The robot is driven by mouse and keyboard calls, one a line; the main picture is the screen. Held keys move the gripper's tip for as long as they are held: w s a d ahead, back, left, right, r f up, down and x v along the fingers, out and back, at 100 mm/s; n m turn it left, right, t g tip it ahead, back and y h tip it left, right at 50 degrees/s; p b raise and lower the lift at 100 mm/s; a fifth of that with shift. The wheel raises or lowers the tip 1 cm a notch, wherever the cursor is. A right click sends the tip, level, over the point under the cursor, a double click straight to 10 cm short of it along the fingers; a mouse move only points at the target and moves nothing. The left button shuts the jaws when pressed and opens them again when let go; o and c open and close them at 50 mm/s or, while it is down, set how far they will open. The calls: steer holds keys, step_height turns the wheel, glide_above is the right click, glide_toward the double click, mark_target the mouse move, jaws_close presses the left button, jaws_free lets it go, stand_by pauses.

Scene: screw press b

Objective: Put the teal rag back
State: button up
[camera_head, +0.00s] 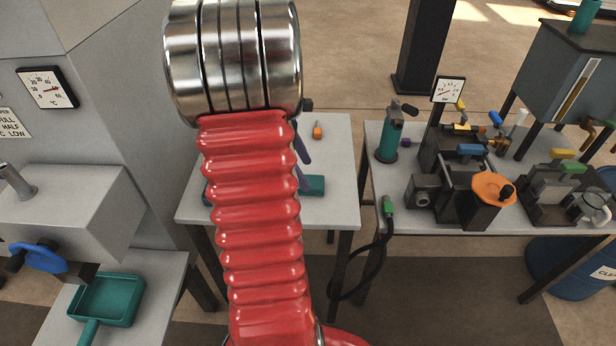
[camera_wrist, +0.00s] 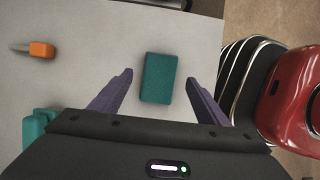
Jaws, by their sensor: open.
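The teal rag (camera_wrist: 159,78) is a small flat rectangle lying on the grey table. In the wrist view it shows between the two purple fingers of my gripper (camera_wrist: 160,77), with a gap on each side. The gripper is open and empty. How high the fingertips are above the rag is hard to tell. In the head view a teal piece, likely this rag (camera_head: 315,186), shows right of my red arm, beside a purple finger; my arm hides much of the gripper and table there.
An orange-ended tool (camera_wrist: 41,49) and another teal object (camera_wrist: 36,130) lie on the same table. A table (camera_head: 450,219) with a teal cylinder (camera_head: 387,145) and machinery stands to the right. A teal tray (camera_head: 107,299) sits at lower left. A gap separates the two tables.

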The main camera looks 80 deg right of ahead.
steer(key=v, duration=0.7)
steer(key=shift+r, duration=0.2)
steer(key=shift+w, duration=0.1)
stand_by(0.4)
steer(key=w+a+r+m+t+h, duration=0.1)
steer(key=w+a+r+t, duration=0.15)
steer(key=w+a, duration=0.7)
steer(key=w+a+r+t+h, duration=0.15)
steer(key=w+a+r, duration=0.4)
steer(key=a, duration=0.75)
steer(key=a+m+t+y, duration=0.1)
steer(key=a+t+y, duration=0.2)
steer(key=a, duration=2.1)
steer(key=t, duration=0.2)
steer(key=shift+r+m+t, duration=0.2)
steer(key=shift+m+t, duration=0.1)
steer(key=shift+t, duration=0.1)
steer(key=shift+a+y, duration=0.1)
steer(key=shift+y, duration=0.15)
